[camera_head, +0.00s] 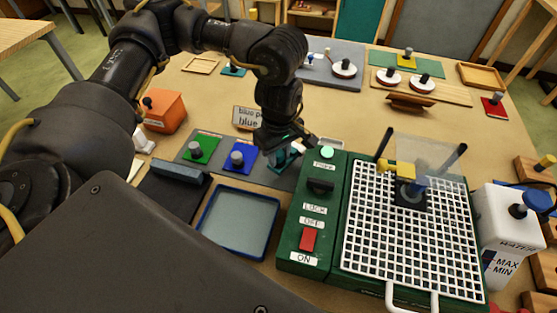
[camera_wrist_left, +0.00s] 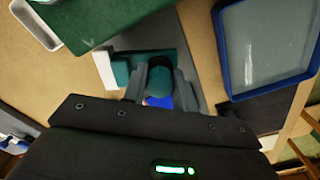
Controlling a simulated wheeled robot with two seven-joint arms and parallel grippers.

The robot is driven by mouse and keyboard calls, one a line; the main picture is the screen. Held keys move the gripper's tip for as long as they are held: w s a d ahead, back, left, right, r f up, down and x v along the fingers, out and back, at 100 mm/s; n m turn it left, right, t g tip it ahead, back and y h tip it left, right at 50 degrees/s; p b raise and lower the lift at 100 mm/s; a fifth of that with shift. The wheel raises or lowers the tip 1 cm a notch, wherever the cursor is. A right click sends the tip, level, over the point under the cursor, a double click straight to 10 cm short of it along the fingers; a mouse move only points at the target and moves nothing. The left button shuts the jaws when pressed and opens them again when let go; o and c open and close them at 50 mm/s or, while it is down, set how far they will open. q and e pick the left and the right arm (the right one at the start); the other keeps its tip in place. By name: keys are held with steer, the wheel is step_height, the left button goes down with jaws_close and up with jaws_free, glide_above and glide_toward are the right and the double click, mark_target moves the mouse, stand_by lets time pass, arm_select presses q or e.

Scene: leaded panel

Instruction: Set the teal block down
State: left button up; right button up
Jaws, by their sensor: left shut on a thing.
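My left gripper (camera_head: 283,147) is shut on the teal block (camera_head: 284,160), low over the right end of a dark grey mat (camera_head: 222,178). In the left wrist view the gripper (camera_wrist_left: 157,90) has its fingers on either side of the block's round teal knob (camera_wrist_left: 160,74). The block's flat teal base (camera_wrist_left: 172,56) shows behind the knob over the grey strip. I cannot tell whether the base touches the mat. The fingers partly hide the block. My right gripper is in neither view.
A green block (camera_head: 205,143) and a blue block (camera_head: 239,163) sit on the mat, left of the gripper. A green machine (camera_head: 300,232) with a white grid (camera_head: 410,240) stands close right. A blue-rimmed tray (camera_head: 203,240) lies in front.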

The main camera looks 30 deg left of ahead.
mark_target(279, 164)
arm_select(q)
step_height(279, 164, down, 3)
steer(key=shift+f, duration=0.1)
steer(key=shift+f, duration=0.15)
steer(key=o, duration=0.5)
steer(key=shift+f, duration=0.1)
steer(key=shift+c, duration=0.2)
steer(key=o, duration=0.5)
steer(key=shift+c, duration=0.2)
steer(key=shift+r, duration=0.2)
